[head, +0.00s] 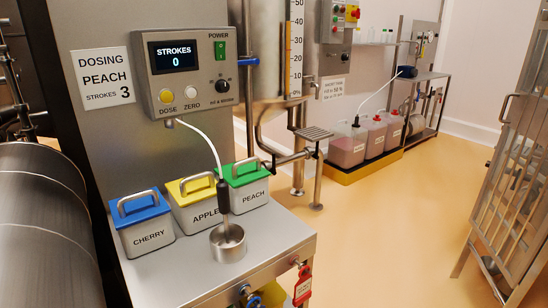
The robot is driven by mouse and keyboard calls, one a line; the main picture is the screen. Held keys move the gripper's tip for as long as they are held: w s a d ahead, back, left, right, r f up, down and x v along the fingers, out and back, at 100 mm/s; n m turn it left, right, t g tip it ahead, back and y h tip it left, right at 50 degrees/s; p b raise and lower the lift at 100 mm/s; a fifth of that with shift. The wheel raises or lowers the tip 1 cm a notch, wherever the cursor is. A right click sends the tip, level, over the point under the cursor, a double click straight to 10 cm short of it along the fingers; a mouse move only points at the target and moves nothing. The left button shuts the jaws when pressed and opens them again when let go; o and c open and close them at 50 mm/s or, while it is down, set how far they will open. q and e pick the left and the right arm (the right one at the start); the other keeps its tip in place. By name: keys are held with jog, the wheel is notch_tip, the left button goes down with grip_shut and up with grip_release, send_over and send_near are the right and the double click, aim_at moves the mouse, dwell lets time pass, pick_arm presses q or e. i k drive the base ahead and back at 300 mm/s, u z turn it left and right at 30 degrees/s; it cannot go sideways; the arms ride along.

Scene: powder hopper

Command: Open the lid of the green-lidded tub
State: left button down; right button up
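The green-lidded tub (256,197) is a grey box labelled PEACH, the rightmost of three tubs on the steel bench. Its green lid (259,180) is on and looks closed, with a grey arched handle (245,165) on top. A black dosing wand (222,197) on a white hose stands in front of its left edge and hides a little of it. Neither of my grippers is in view.
The yellow-lidded APPLE tub (195,214) and blue-lidded CHERRY tub (147,236) stand to the left. A steel cup (228,243) sits in front, under the wand. The dosing unit (187,72) hangs above. The bench (185,276) has bare room at the front.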

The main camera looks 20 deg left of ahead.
aim_at(237, 174)
jog(key=z, duration=1)
jog(key=i, duration=1.3)
jog(key=u, duration=2.7)
